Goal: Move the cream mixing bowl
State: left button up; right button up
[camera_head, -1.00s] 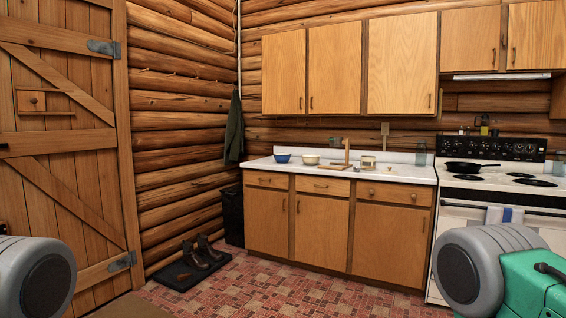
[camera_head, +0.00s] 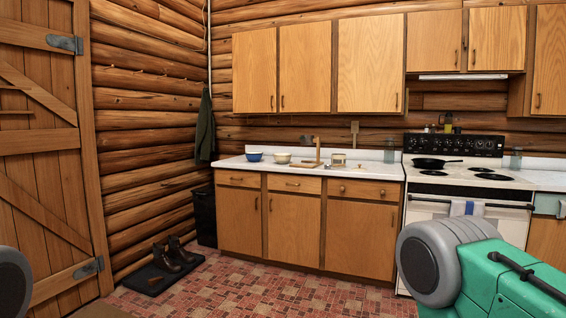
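The cream mixing bowl (camera_head: 282,158) sits upright on the white countertop (camera_head: 350,171), left of the middle of the counter. A blue bowl (camera_head: 254,157) stands just to its left. A wooden stand-like object (camera_head: 318,155) is to its right. Only grey and green parts of my arms show at the lower left and lower right edges. Neither gripper is in view, and both visible arm parts are well short of the counter.
A stove with a dark pan (camera_head: 432,162) stands right of the counter. Boots on a dark mat (camera_head: 165,268) lie by the left wall, near a dark bin (camera_head: 203,215). A wooden door (camera_head: 40,150) is at the left. The tiled floor (camera_head: 260,288) before the cabinets is clear.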

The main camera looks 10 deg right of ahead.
aim_at(281, 158)
jog(key=i+z, duration=0.2)
jog(key=i, duration=3.05)
